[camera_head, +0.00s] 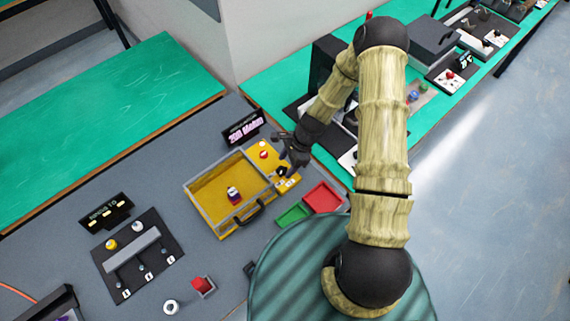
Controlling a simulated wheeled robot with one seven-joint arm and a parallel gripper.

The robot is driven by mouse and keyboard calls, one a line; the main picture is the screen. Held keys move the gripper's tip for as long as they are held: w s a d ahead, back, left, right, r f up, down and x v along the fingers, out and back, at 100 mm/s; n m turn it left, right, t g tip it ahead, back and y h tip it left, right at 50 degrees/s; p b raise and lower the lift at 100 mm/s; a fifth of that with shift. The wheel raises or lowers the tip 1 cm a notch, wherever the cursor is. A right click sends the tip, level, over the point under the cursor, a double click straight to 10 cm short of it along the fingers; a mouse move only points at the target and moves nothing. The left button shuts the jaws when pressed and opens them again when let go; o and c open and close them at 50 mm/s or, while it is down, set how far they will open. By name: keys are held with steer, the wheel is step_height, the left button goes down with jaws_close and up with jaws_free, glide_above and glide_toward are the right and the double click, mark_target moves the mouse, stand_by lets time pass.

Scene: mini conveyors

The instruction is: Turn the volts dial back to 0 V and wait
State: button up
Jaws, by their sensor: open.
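A yellow panel (259,151) adjoins the right end of a yellow open-topped box (213,206) on the grey table. A small red-and-white knob or button (263,154) stands on the panel's upper part. Small dark and light parts (281,171) sit lower on the panel, too small to read. I cannot tell which part is the volts dial or where it points. My gripper (283,167) is open over the panel's right side, close to these parts; I cannot tell whether it touches one.
A dark sign (243,127) with pink lettering stands behind the panel. Green (293,215) and red (322,197) trays lie in front. A black switch board (138,255) is at left. Bare grey table lies between board and box.

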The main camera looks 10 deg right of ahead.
steer(key=shift+x, duration=0.95)
steer(key=c, duration=1)
